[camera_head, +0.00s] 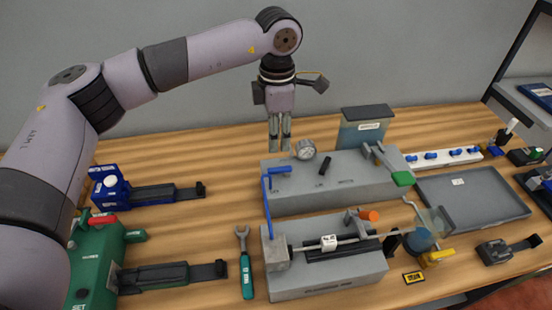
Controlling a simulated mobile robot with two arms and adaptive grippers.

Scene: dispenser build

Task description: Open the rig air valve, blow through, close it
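A grey rig block (335,195) stands mid-table with a round pressure gauge (305,149) at its back left edge. It carries a blue lever (279,170) at its left, a small black lever (324,166) on top and a green-ended handle (402,178) at its right. I cannot read which one is the air valve. My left gripper (280,149) points down behind the rig's back left edge, just left of the gauge, with nothing visible between its fingers. I cannot tell how far they are parted. My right gripper is out of view.
A second grey fixture (330,285) with a rod and orange knob stands in front. A wrench (246,265) lies left of it. Blue (108,187) and green (95,265) devices are at left. A grey tray (470,212) and white strip (440,158) are at right.

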